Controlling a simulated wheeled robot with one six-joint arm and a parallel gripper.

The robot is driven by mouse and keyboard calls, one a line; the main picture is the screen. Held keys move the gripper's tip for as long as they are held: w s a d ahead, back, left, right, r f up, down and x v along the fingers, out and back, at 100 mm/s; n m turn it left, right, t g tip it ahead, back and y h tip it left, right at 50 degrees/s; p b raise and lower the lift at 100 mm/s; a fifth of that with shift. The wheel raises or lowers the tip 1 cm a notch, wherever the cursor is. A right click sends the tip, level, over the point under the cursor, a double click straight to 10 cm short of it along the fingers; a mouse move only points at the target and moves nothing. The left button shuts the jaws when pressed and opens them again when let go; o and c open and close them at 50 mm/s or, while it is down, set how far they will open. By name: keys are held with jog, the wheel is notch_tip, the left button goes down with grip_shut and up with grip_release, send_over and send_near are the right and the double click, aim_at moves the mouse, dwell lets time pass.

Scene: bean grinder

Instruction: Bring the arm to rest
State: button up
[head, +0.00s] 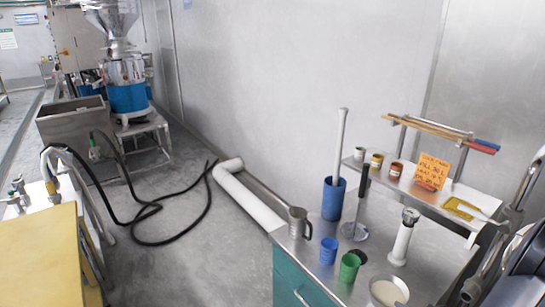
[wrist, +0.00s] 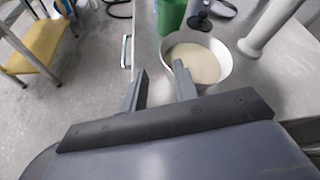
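My gripper (wrist: 160,84) shows in the wrist view with its two grey fingers apart and nothing between them. The right fingertip overlaps the near rim of a white bowl (wrist: 226,70) in the picture; I cannot tell whether they touch. The bowl holds a pale cream content and stands on the steel counter (wrist: 262,88). In the head view the same bowl (head: 404,285) is at the counter's near edge. My fingers cannot be made out in the head view; dark and metal parts of my arm fill its lower right edge.
A green cup (head: 349,268), a blue cup (head: 328,250), a metal jug (head: 298,221), a tall blue container (head: 332,199) and a white post (head: 401,243) crowd the counter. A raised shelf (head: 405,184) holds small pots and an orange sign (head: 431,172). Floor at left has black hoses (head: 150,210).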

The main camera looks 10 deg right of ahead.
aim_at(380, 303)
jog(key=x, duration=0.5)
jog(key=shift+w+f, duration=0.3)
jog(key=shift+w, duration=0.05)
jog(key=shift+r+p, duration=0.1)
jog(key=shift+p, duration=0.2)
